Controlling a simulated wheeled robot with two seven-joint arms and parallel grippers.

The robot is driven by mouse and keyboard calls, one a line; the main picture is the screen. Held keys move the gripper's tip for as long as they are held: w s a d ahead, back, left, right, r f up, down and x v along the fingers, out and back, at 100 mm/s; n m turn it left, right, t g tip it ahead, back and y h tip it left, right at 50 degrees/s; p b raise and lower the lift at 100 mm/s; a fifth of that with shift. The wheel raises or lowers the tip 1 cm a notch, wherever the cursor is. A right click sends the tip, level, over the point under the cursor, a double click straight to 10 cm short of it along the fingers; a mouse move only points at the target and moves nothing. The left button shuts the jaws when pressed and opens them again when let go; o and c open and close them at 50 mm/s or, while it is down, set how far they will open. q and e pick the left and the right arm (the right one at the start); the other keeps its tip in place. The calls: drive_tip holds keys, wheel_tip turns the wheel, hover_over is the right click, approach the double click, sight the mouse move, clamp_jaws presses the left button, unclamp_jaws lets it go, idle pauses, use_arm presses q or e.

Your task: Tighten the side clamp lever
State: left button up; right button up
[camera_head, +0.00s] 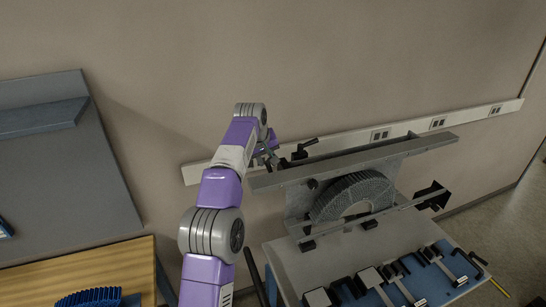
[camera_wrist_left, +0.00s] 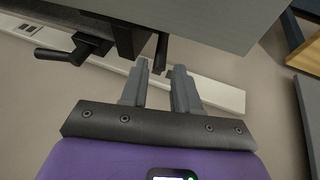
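The grey fixture (camera_head: 350,163) stands on a bench and holds a curved lattice specimen (camera_head: 352,197). A black clamp handle (camera_head: 305,147) stands at the back of its top plate, near the left end; a black handle with a round grip also shows in the wrist view (camera_wrist_left: 62,53). My left gripper (camera_head: 270,158) is at the fixture's left end. In the wrist view its two fingers (camera_wrist_left: 160,68) are apart. A dark, narrow lever-like piece (camera_wrist_left: 160,50) lies just beyond and between the fingertips; contact cannot be told. My right gripper is out of view.
A white outlet rail (camera_head: 380,134) runs along the wall behind the fixture. Blue trays with black and grey parts (camera_head: 400,283) lie at the bench front. A wooden table (camera_head: 80,268) with a blue ribbed piece (camera_head: 90,298) is at left. A front bar (camera_head: 375,216) crosses the fixture.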

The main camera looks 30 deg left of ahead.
sight(268, 167)
use_arm(q)
drive_tip(key=x, duration=0.7)
drive_tip(key=shift+a+f, duration=0.15)
drive_tip(key=shift+f, duration=0.15)
drive_tip(key=shift+c, duration=0.2)
